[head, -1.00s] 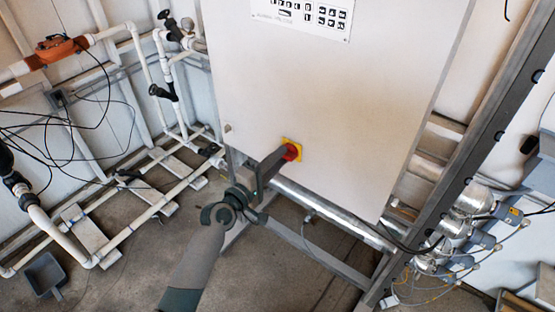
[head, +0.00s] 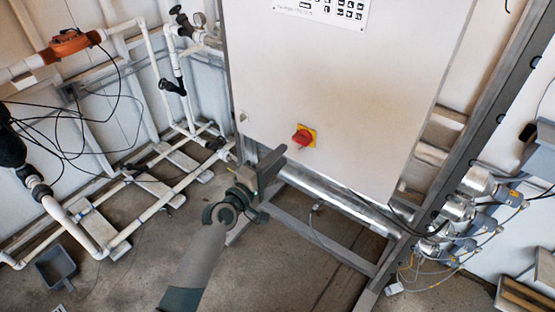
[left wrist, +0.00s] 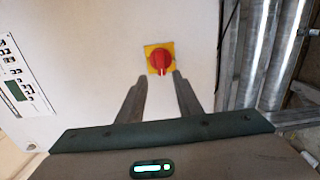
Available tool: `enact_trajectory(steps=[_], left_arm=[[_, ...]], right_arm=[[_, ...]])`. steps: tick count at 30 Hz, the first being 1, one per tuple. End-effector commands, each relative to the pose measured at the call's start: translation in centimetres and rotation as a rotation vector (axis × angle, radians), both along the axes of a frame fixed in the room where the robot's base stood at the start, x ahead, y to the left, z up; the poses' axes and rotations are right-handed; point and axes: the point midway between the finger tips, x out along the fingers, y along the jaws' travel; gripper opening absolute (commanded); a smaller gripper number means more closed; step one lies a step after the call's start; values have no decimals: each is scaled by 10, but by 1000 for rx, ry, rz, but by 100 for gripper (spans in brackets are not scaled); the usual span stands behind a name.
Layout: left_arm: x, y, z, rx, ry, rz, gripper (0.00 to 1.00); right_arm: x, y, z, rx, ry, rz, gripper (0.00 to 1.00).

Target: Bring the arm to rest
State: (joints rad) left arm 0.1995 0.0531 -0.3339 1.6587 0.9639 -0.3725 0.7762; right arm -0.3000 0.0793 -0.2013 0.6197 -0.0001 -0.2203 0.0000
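The red rotary switch (head: 301,137) sits on its yellow plate (head: 312,130) on the front of the pale cabinet (head: 330,70). My left gripper (head: 275,162) is in front of the cabinet, below and left of the switch and apart from it. In the left wrist view, the two fingers (left wrist: 158,82) are spread with an empty gap between them. The red switch (left wrist: 160,60) shows just beyond the fingertips there, its grip roughly in line with the fingers. My right gripper is in neither view.
White pipework (head: 150,205) stands on the left, with an orange valve actuator (head: 70,42) above it. A silver pipe (head: 335,200) runs under the cabinet. A grey metal post (head: 470,150) and metal fittings (head: 460,205) stand on the right. The floor (head: 270,270) around my arm is mostly clear.

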Motion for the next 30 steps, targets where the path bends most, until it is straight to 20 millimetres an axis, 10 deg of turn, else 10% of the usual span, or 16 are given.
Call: enact_trajectory(steps=[16, 30], left_arm=[[-1, 6, -32, 53, 22, 17, 32], [-61, 64, -275, 508, 187, 61, 32]], right_arm=[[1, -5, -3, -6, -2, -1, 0], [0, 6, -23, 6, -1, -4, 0]])
